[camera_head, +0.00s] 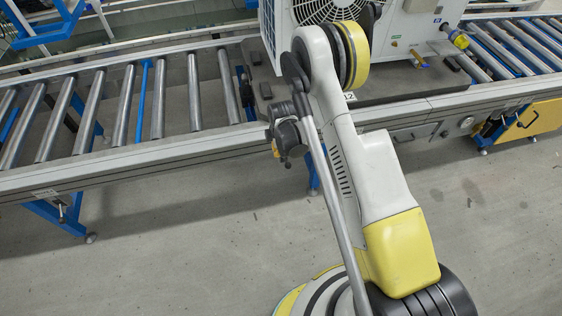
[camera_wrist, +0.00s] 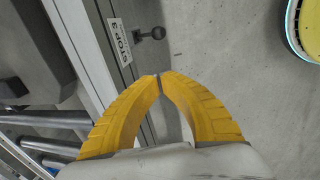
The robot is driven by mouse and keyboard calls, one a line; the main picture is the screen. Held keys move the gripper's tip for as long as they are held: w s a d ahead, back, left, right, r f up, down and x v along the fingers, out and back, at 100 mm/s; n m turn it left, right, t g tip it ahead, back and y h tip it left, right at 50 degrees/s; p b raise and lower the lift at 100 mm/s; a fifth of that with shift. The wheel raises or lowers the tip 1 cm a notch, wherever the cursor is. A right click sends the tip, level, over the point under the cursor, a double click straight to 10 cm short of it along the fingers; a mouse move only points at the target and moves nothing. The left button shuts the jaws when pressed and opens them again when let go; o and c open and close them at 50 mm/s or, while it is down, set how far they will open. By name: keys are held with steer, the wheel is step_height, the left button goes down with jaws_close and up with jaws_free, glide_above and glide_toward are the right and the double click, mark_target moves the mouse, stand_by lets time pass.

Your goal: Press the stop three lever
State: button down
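The stop three lever (camera_wrist: 150,34) shows in the wrist view as a small dark lever with a round, ring-like end. It sticks out from the side of a metal rail, beside a white label (camera_wrist: 119,41) reading STOP 3. My gripper (camera_wrist: 158,75) has two curved yellow ribbed fingers whose tips meet, with nothing seen between them. In the wrist view the fingertips lie a little below the lever, apart from it in the picture; the depth between them is hard to judge. In the head view I cannot make out the lever.
A roller conveyor (camera_head: 125,155) runs across the head view, with blue legs below. A white fan unit (camera_head: 405,30) stands on it behind my arm. A yellow box (camera_head: 525,122) is under the right side. The grey floor in front is clear.

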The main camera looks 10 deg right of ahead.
steer(key=b, duration=0.4)
glide_toward(287, 164)
steer(key=w+a+f, duration=0.2)
steer(key=a+f, duration=0.3)
steer(key=f, duration=0.1)
steer(key=d+f+b, duration=0.2)
steer(key=shift+w+d, duration=0.1)
steer(key=shift+d, duration=0.25)
steer(key=shift+s+f, duration=0.55)
steer(key=shift+f, duration=0.2)
